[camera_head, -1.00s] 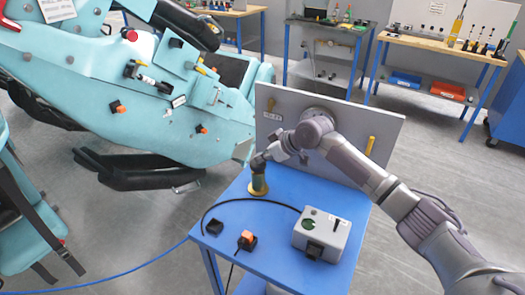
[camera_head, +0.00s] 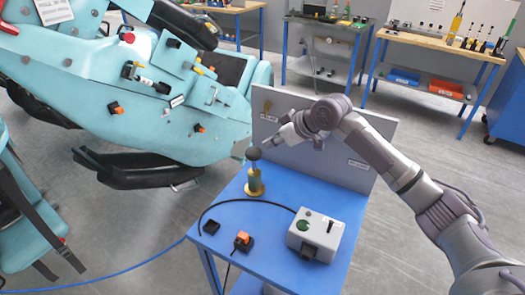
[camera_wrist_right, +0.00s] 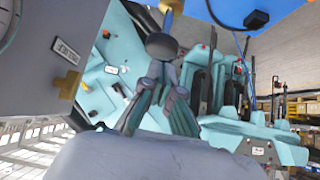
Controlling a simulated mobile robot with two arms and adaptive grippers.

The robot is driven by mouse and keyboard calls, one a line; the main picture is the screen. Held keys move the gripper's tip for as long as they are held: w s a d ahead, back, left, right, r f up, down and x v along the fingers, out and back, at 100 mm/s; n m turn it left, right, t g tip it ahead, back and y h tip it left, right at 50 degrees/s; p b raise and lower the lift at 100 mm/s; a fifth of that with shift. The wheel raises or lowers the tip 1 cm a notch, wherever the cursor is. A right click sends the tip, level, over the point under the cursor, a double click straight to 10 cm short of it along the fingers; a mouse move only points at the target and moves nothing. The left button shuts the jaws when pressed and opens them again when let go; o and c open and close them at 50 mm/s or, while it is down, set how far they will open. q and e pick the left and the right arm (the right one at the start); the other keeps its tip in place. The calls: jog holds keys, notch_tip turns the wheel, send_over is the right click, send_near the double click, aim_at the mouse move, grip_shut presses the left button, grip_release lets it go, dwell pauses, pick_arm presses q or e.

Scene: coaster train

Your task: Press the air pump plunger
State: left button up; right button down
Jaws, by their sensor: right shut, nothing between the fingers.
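The air pump (camera_head: 255,188) stands upright on the blue table, a brass-coloured cylinder with a thin rod and a dark round knob (camera_head: 253,153) on top. The rod shows between knob and body. My right gripper (camera_head: 271,146) is shut and empty, just right of the knob and slightly above it. In the right wrist view the knob (camera_wrist_right: 161,46) lies just beyond the shut fingertips (camera_wrist_right: 158,82). Whether they touch it I cannot tell. My left gripper is out of view.
A grey panel (camera_head: 375,130) stands behind the pump. A grey box with a green button (camera_head: 318,232), an orange switch (camera_head: 243,239) and a small black block (camera_head: 211,227) sit on the table (camera_head: 275,218). A teal coaster car (camera_head: 160,120) stands at the left.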

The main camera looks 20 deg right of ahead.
jog(key=v, duration=0.3)
jog(key=shift+s+d+r+b, duration=0.1)
jog(key=shift+s+r+b, duration=0.05)
jog(key=shift+r+b, duration=0.2)
dwell(0.8)
